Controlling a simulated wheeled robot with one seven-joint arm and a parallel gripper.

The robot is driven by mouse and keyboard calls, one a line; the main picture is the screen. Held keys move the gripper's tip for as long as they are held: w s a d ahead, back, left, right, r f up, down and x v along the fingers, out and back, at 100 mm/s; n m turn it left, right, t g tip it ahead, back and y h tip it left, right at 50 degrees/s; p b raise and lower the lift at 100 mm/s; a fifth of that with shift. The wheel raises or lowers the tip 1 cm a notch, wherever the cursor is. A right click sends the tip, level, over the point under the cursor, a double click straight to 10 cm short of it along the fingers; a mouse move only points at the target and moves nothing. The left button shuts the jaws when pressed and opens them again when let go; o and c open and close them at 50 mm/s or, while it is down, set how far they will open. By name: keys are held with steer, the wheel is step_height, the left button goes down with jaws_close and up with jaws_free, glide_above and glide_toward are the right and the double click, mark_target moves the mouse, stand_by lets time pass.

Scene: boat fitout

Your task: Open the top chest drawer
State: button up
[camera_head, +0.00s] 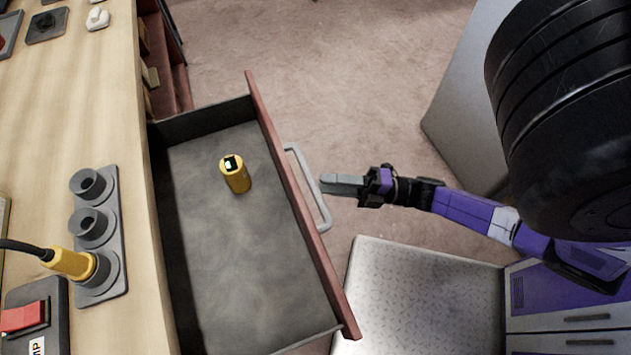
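The top chest drawer (205,245) stands pulled out from under the wooden worktop, with its grey inside in full view. Its reddish front panel (292,190) carries a grey bar handle (312,185). A yellow cylinder (236,175) with a dark top is inside the drawer. My gripper (326,183) is at the handle, with its grey fingertips overlapping the bar in this view. From this angle I cannot tell whether the fingers are closed on the bar or just beside it.
On the worktop (85,140) are a grey holder (100,270) with round sockets, a yellow plug (70,262) in one socket, and a red switch (25,317). A grey panel (465,95) stands at the right. Open carpeted floor (320,70) lies beyond the drawer.

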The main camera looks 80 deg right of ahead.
steer(key=shift+v, duration=1.65)
